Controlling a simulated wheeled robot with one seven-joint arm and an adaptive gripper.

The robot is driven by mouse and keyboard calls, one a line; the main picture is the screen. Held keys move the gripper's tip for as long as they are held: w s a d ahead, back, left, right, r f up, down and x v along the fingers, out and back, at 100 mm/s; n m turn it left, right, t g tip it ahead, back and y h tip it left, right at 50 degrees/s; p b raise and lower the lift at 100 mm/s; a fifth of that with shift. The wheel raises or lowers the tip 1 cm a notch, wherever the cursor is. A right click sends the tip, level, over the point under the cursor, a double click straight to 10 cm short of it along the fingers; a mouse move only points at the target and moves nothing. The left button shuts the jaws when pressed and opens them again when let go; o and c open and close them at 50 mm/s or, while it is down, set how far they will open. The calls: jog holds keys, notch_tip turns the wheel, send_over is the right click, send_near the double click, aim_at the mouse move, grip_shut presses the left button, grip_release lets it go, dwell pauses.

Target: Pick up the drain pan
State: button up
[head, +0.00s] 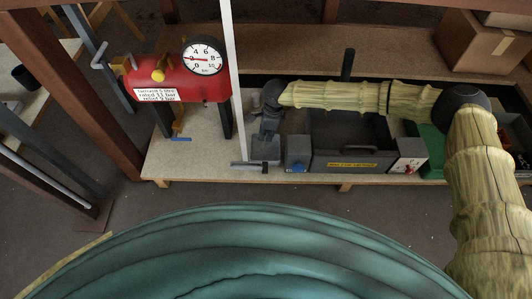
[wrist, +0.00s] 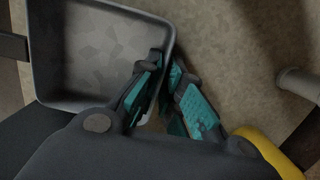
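The drain pan is a shallow grey square tray with rounded corners. In the wrist view the drain pan (wrist: 105,45) fills the upper left, its inside empty. In the head view the drain pan (head: 266,150) is just below my gripper (head: 267,124), near the front of the bench. In the wrist view the teal finger pads of my gripper (wrist: 165,62) are nearly together, with the pan's right wall between them. The gripper looks shut on that wall. The exact contact is partly hidden by the fingers. I cannot tell whether the pan touches the bench.
A red tank (head: 180,82) with a round gauge (head: 204,57) stands left on the bench. A pale upright post (head: 233,80) is beside the pan. A dark toolbox (head: 345,160) is at right, below my arm. A cardboard box (head: 478,42) sits at the back right.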

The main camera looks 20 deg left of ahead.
grip_shut()
